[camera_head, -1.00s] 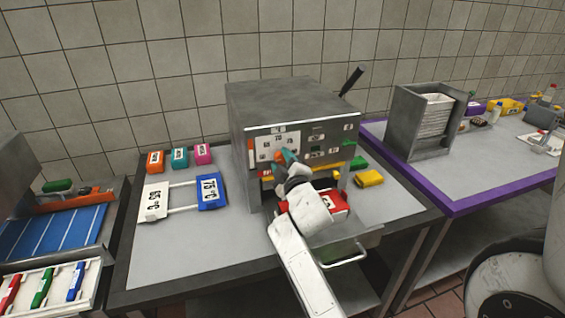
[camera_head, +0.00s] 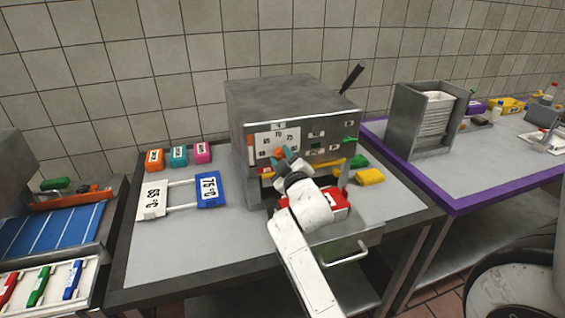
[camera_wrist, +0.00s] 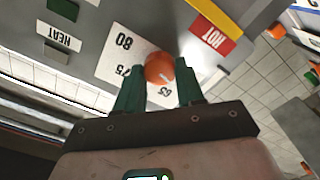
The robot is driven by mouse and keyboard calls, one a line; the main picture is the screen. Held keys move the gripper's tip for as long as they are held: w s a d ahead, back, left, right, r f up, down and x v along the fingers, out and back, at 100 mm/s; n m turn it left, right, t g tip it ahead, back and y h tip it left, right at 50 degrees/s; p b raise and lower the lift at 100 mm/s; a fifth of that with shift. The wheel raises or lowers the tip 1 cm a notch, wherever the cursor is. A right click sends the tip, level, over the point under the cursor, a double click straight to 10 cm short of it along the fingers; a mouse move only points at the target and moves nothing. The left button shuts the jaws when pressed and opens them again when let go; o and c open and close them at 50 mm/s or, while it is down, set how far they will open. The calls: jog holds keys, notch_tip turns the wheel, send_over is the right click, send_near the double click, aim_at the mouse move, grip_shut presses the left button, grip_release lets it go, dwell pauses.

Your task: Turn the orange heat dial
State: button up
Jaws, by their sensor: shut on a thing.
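The orange heat dial (camera_wrist: 159,68) is a round knob on the front of the grey metal machine (camera_head: 290,101). In the head view my gripper (camera_head: 285,160) reaches the machine's front from below and partly hides the dial (camera_head: 279,152). A pale mark shows on the dial's face in the wrist view.
A yellow bar (camera_wrist: 219,14) and a red HOT label (camera_wrist: 209,40) are close beside the dial. A blue 75 °C sign (camera_head: 209,190) and a white 65 °C sign (camera_head: 152,200) lie left of the machine. A yellow block (camera_head: 370,176) lies to its right.

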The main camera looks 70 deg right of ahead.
jog(key=m+b, duration=0.4)
jog(key=m, duration=0.3)
jog(key=shift+f, duration=0.2)
jog(key=m+b, duration=0.2)
jog(key=m, duration=0.2)
jog(key=shift+m+b, duration=0.3)
jog(key=shift+b, duration=0.05)
jog(key=shift+s+m+b, duration=0.1)
jog(key=shift+m+b, duration=0.75)
jog(key=shift+m, duration=0.85)
jog(key=shift+d+r, duration=0.1)
jog(key=o, duration=1)
jog(key=shift+o, duration=0.2)
jog(key=b+v, duration=0.2)
jog(key=v, duration=0.9)
